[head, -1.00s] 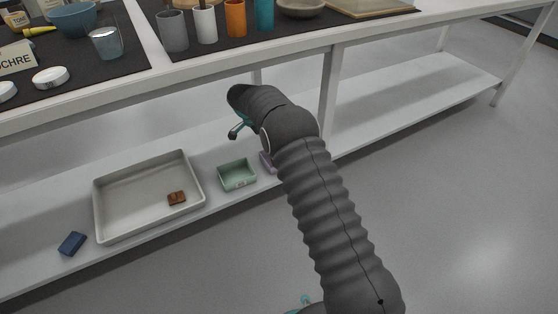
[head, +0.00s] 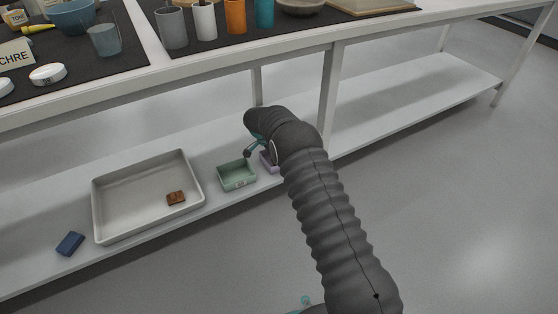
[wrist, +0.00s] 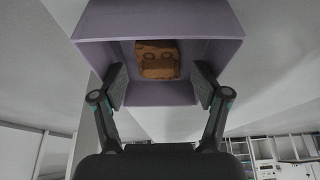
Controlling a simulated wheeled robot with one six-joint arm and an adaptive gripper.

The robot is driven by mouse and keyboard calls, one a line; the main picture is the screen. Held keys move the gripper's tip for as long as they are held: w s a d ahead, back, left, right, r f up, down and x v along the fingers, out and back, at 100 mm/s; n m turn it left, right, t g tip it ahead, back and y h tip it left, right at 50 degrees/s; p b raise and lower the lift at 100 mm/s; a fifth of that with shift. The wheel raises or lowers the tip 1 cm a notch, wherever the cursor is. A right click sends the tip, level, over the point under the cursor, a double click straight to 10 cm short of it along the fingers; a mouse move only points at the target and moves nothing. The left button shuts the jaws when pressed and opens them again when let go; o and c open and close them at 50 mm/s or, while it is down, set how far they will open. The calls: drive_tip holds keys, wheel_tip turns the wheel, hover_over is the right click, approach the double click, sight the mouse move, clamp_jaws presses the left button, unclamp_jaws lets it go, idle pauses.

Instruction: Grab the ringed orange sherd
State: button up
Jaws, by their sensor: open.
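An orange-brown sherd with dark ring marks (wrist: 158,60) lies inside a small purple box (wrist: 122,52) in the wrist view. My gripper (wrist: 160,84) is open, with its two fingers spread on either side of the box's opening and the sherd between and beyond them. The fingers do not touch the sherd. In the head view the purple box (head: 266,163) shows only partly, on the lower shelf behind my arm, and the sherd in it is hidden. My gripper (head: 251,150) shows there just above the box, partly hidden by my wrist.
A green box (head: 237,184) stands just left of the purple box. A large grey tray (head: 130,207) holds a brown sherd (head: 176,198). A blue block (head: 70,243) lies at the shelf's left. The tabletop (head: 200,58) overhangs the shelf; the shelf is bare to the right.

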drive_tip(key=shift+d+f, duration=0.1)
drive_tip(key=shift+f, duration=0.05)
drive_tip(key=c, duration=1.2)
drive_tip(key=shift+c, duration=0.2)
